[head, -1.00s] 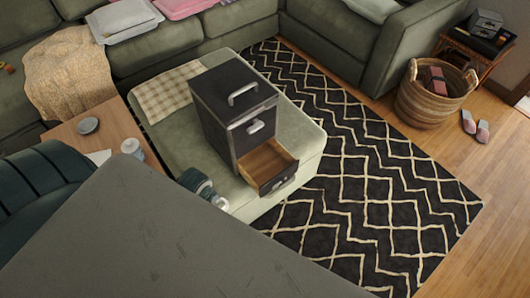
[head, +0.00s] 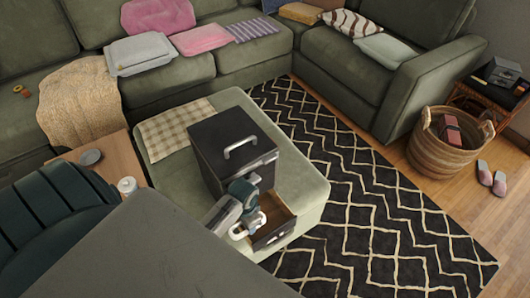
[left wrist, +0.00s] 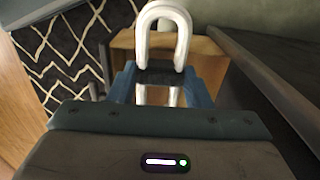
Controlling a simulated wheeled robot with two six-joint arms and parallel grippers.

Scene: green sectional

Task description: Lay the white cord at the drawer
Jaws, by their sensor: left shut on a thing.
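The white cord (left wrist: 163,25), a thick U-shaped loop in the left wrist view, is held between the blue fingers of my left gripper (left wrist: 162,82). In the head view my left gripper (head: 246,212) is over the open drawer (head: 274,236) of the black cabinet (head: 214,158), with some white of the cord showing beside it. The gripper is shut on the cord. The drawer's wooden inside (left wrist: 205,48) shows behind the loop in the left wrist view. I cannot tell whether the cord touches the drawer. My right gripper is not in view.
The cabinet stands on a green ottoman (head: 300,185) with a checked cloth (head: 170,132). A wooden side table (head: 112,155) holds a grey disc (head: 91,157) and a white cup (head: 127,185). A dark grey surface (head: 150,250) fills the front. The patterned rug (head: 390,215) is clear.

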